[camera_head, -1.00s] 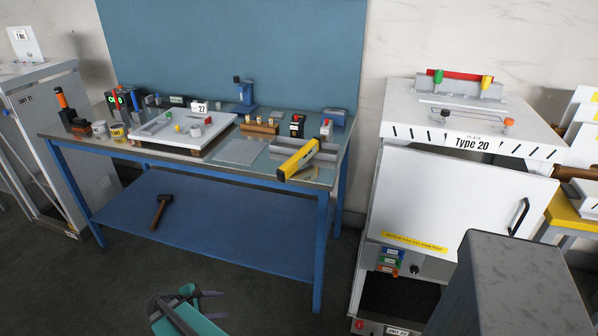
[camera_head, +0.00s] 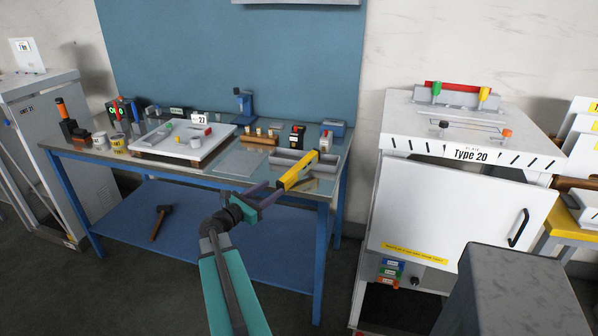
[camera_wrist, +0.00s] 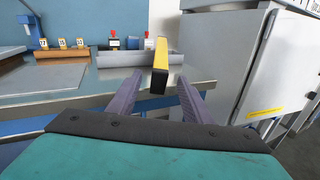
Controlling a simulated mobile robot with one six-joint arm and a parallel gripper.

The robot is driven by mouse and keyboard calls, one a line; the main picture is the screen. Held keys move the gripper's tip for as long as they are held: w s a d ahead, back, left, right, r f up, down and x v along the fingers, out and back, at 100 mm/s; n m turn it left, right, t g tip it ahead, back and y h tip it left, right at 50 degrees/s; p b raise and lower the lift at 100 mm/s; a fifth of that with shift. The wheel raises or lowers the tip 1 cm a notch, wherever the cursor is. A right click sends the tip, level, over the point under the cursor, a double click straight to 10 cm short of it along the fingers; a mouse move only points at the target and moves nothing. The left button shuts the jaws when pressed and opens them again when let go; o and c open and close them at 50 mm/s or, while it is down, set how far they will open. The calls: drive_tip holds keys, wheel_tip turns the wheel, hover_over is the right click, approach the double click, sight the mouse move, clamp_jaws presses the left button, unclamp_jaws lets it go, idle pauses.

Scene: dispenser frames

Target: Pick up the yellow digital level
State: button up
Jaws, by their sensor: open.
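The yellow digital level (camera_head: 297,171) lies at the front right of the workbench, one end on the rim of a grey tray and the other toward the front edge. In the wrist view the level (camera_wrist: 160,60) points its dark end at me, between and beyond my fingertips. My gripper (camera_head: 271,195) is open and empty, just in front of the bench edge and short of the level's near end. In the wrist view its two purple fingers (camera_wrist: 158,82) stand apart, one on each side of the level's line.
The grey tray (camera_head: 322,169) is behind the level. A white board (camera_head: 165,149), a flat grey plate (camera_head: 240,163) and several small items fill the bench. A white cabinet (camera_head: 450,205) stands to the right. A hammer (camera_head: 159,222) lies on the blue lower shelf.

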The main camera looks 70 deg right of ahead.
sight(295, 174)
idle(0.3)
drive_tip(key=p+x, duration=0.2)
drive_tip(key=x, duration=0.5)
drive_tip(key=shift+s+d, duration=0.1)
drive_tip(key=shift+d, duration=0.3)
drive_tip(key=shift+s+d, duration=0.2)
drive_tip(key=shift+d, duration=0.15)
drive_tip(key=shift+d, duration=0.15)
drive_tip(key=shift+p+x, duration=1.25)
drive_tip(key=shift+x, duration=1.2)
drive_tip(key=shift+s+f, duration=0.1)
drive_tip(key=shift+f, duration=0.05)
clamp_jaws()
